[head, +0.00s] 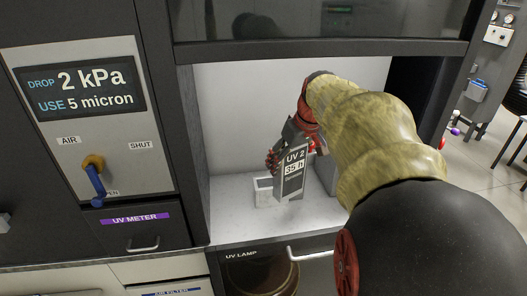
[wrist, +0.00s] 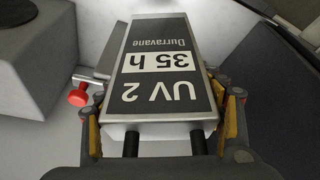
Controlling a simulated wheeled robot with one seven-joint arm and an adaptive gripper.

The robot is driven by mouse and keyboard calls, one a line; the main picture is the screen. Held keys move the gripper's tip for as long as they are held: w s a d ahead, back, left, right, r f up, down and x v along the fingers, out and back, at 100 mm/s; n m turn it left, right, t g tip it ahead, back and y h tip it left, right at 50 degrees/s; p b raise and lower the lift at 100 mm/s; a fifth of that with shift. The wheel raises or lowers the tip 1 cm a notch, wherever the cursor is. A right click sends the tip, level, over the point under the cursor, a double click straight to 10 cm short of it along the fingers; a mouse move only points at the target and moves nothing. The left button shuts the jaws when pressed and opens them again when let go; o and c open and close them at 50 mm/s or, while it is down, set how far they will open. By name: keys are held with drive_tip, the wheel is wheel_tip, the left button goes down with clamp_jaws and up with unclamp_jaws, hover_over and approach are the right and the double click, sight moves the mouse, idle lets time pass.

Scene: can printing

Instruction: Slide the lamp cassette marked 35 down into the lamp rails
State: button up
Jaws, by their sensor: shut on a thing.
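The lamp cassette (head: 291,178) is a grey box with a dark label reading UV 2 and 35 h. It is upright but slightly tilted in the head view, inside the white-lined bay. My gripper (head: 290,145) is shut around its upper part. In the wrist view the same cassette (wrist: 162,70) lies between the yellow-padded fingers of my gripper (wrist: 165,128), its label facing the camera. A small open white holder (head: 264,192) stands just left of the cassette; I cannot tell whether the cassette's lower end touches it. I cannot make out the lamp rails.
A grey block (head: 328,175) stands right of the cassette, partly behind my arm. The dark bay frame (head: 188,150) bounds the left side. A red knob (wrist: 77,97) shows in the wrist view.

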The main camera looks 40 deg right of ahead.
drive_tip(key=w+d+f+b, duration=0.1)
drive_tip(key=w+f, duration=0.1)
drive_tip(key=w, duration=0.8)
drive_tip(key=shift+d, duration=0.35)
drive_tip(key=o, duration=1.7)
drive_tip(key=shift+s+f, duration=0.1)
drive_tip(key=shift+f, duration=0.05)
